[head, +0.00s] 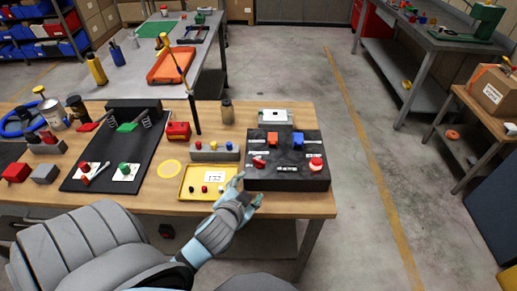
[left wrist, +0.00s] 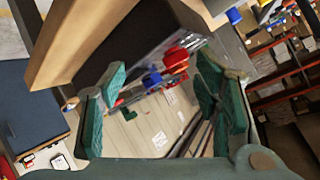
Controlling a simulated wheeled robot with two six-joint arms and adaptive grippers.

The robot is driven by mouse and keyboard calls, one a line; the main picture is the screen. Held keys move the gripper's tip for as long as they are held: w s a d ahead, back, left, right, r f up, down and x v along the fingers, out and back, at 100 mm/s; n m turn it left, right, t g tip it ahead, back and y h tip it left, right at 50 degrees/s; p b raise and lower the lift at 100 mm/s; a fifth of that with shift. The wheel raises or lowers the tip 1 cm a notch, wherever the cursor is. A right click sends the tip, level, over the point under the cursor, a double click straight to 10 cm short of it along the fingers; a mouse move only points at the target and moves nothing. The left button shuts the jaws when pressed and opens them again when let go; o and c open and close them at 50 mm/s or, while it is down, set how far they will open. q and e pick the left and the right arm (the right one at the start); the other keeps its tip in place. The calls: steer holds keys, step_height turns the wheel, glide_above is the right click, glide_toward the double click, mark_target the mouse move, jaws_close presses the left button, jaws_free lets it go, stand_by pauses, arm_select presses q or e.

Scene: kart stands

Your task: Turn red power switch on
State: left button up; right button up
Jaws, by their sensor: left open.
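A black control box (head: 290,183) stands at the front right of the wooden table. On its top are a red lever-like switch (head: 259,162) at the left, an orange-red piece (head: 272,138) behind it, and a red round button (head: 316,163) at the right. The white labels are too small to read, so I cannot tell which is the power switch. My left gripper (head: 248,189) is open and empty at the box's front left corner. In the left wrist view its green fingers (left wrist: 165,94) are spread, with red and blue parts beyond them. My right gripper is not in view.
A yellow tray (head: 184,193) with small knobs lies left of the gripper. A grey block (head: 202,154) with coloured knobs stands behind it. A black panel (head: 95,184) lies further left. The floor right of the table is clear.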

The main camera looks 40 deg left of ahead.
arm_select(q)
steer(key=w+d+r+m+t+h, duration=0.1)
steer(key=w+r+m+t, duration=0.25)
steer(key=r, duration=0.55)
steer(key=w+d+r+m+t+h, duration=0.1)
steer(key=w+d+r+m+t, duration=0.15)
steer(key=w+r+t, duration=0.45)
steer(key=s+d+r+m+g+h, duration=0.1)
steer(key=d+r+m+g+h, duration=0.2)
steer(key=d+r+m+h, duration=0.5)
steer(key=s+d+r+m+g+h, duration=0.2)
steer(key=d+m+g+h, duration=0.25)
steer(key=m+h, duration=0.8)
steer(key=m+g+y, duration=0.6)
steer(key=g+y, duration=0.4)
steer(key=y, duration=0.9)
glide_toward(259, 160)
steer(key=shift+n, duration=0.25)
steer(key=b+x, duration=0.2)
steer(key=b, duration=0.3)
steer(key=b+x, duration=0.2)
steer(key=b, duration=0.3)
steer(key=shift+s+d+f, duration=0.1)
steer(key=shift+s+f, duration=0.1)
steer(key=shift+f, duration=0.1)
steer(key=x, duration=0.4)
steer(key=shift+w+r, duration=0.15)
steer(key=shift+w, duration=0.1)
steer(key=c, duration=1.1)
